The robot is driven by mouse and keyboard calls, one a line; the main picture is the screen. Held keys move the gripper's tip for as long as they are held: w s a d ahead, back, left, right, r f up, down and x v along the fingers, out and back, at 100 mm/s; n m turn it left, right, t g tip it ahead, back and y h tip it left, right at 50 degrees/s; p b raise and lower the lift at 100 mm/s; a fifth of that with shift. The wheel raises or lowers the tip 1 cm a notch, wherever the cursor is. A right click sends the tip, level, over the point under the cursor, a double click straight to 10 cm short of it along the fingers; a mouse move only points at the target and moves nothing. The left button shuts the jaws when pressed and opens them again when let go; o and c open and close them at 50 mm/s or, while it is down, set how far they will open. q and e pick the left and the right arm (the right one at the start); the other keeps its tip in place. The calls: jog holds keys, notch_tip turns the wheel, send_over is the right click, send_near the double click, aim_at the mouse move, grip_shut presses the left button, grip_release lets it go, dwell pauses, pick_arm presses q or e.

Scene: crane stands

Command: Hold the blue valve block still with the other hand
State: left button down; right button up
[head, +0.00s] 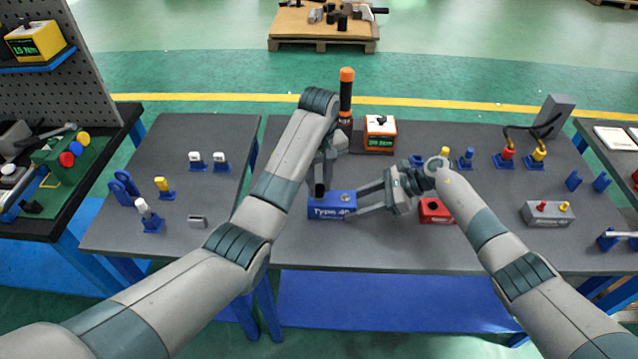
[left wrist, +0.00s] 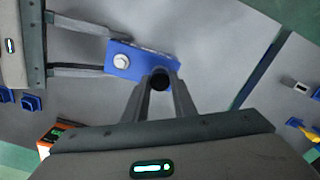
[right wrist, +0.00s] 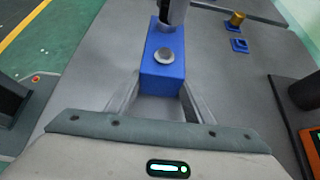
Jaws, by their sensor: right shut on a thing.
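The blue valve block (head: 332,204), labelled Type 40, lies on the middle table near its front edge. A round silver fitting sits on its top, clear in the right wrist view (right wrist: 164,56). My right gripper (head: 352,202) is shut on the block from the right, with one finger along each long side (right wrist: 158,90). My left gripper (head: 320,182) points down over the block's left end. Its fingers close on a black cylinder (left wrist: 160,78) at that end. I cannot tell whether the cylinder is seated in the block.
A red block (head: 434,211) sits right of my right gripper. An orange-handled tool (head: 346,95) stands behind, beside an orange display box (head: 380,133). A grey block (head: 548,214) and several small blue-based parts are farther right. The left table has free room.

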pick_arm(q)
jog(key=m, duration=0.5)
jog(key=shift+m, duration=0.3)
jog(key=shift+m, duration=0.4)
jog(key=c, duration=1.9)
grip_release()
jog(key=shift+m, duration=0.4)
jog(key=o, duration=0.5)
jog(key=shift+r, duration=0.15)
